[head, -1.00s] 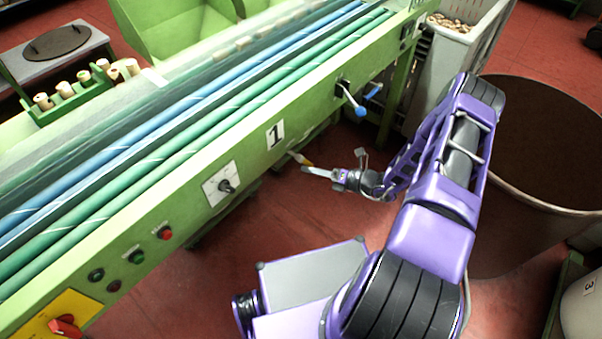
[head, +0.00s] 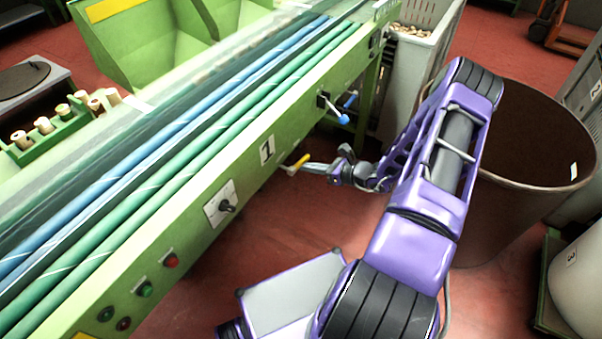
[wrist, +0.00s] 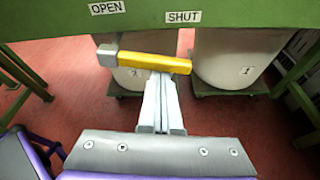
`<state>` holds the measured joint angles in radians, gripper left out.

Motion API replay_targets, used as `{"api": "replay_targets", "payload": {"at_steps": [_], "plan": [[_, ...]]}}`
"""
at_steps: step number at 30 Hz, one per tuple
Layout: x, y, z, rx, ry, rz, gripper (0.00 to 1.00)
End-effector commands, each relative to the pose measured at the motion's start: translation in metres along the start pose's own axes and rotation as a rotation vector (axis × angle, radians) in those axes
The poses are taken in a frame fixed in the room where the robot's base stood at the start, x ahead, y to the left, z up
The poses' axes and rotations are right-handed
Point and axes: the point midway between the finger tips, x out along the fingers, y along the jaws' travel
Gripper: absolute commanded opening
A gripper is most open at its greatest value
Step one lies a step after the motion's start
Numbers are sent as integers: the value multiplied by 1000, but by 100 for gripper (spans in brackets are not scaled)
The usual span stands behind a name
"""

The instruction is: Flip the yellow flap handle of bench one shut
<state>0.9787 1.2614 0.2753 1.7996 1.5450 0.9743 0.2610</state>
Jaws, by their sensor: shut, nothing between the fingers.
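Bench one (head: 150,240) is the long green bench with a "1" plate (head: 267,149) on its front. Its yellow flap handle (head: 299,162) sticks out at the bench's lower edge. In the wrist view the handle (wrist: 150,62) reaches from a grey pivot (wrist: 107,55) at the left to the right, its free end below the SHUT label (wrist: 183,17). The OPEN label (wrist: 107,8) is above the pivot. My gripper (head: 308,168) is shut and empty, its fingertips (wrist: 160,78) close under the handle's middle. Contact is not clear, as the handle covers the tips.
Two pale bins (wrist: 235,60) stand under the bench behind the handle. A blue-tipped lever (head: 342,118) is farther along the front. A large brown tub (head: 540,130) is right of my arm. Red floor is open in front of the bench.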

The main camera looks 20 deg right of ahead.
Motion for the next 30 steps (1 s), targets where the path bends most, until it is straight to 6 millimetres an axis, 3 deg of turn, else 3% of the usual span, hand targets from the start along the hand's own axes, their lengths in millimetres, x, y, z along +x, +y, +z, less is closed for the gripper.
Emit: {"api": "replay_targets", "payload": {"at_steps": [4, 30], "plan": [[-3, -2, 7, -77, -4, -26, 0], [-5, -4, 12, -69, -3, -22, 0]]}}
